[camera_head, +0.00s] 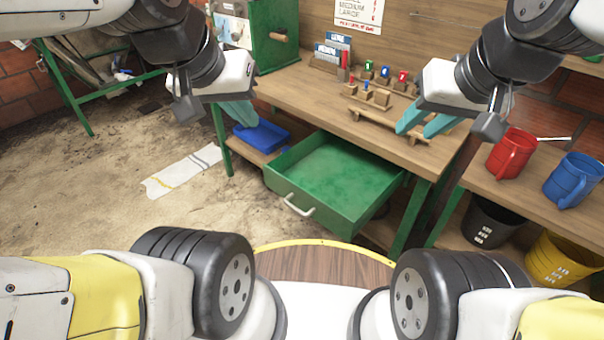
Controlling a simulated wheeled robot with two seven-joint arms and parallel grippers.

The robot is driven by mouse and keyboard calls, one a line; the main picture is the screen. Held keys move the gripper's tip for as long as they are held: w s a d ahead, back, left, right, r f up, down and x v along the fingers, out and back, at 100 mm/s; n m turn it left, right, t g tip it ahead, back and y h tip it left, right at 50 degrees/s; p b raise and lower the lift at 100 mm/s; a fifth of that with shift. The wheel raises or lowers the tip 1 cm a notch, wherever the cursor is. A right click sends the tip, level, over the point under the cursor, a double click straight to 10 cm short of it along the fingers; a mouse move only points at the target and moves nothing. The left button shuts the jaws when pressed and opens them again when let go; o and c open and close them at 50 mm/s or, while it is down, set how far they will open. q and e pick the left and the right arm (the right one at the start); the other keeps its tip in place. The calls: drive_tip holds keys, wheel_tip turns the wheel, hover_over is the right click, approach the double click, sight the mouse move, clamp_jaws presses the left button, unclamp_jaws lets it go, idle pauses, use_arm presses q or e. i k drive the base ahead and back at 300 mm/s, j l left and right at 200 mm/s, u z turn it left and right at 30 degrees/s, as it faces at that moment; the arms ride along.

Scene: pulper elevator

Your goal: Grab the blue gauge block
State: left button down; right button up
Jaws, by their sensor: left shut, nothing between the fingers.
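A row of small wooden blocks with coloured faces stands toward the back of the workbench. One with a blue face (385,72) is between a green one and a red one. I cannot tell which of these is the blue gauge block. My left gripper (243,115) is shut and empty, left of the bench above the blue tray. My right gripper (418,130) has its teal fingers apart, just right of the small blocks, over the bench's right part, holding nothing visible.
A green drawer (335,180) stands open and empty below the workbench (300,90). A low wooden stand (385,128) is on the bench. A red mug (511,152) and a blue mug (574,180) stand on the right shelf. A blue tray (262,136) is at lower left.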

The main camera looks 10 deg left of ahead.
sight(385, 70)
drive_tip(key=i+j+z, duration=0.1)
drive_tip(key=j+z, duration=0.3)
drive_tip(key=j, duration=2)
drive_tip(key=i+j+z, duration=0.25)
drive_tip(key=i+j, duration=0.25)
drive_tip(key=j, duration=0.15)
drive_tip(key=i+j+z, duration=0.15)
drive_tip(key=j, duration=0.2)
drive_tip(key=i+z, duration=0.15)
drive_tip(key=i, duration=0.55)
drive_tip(key=i+j+z, duration=0.15)
drive_tip(key=i, duration=0.55)
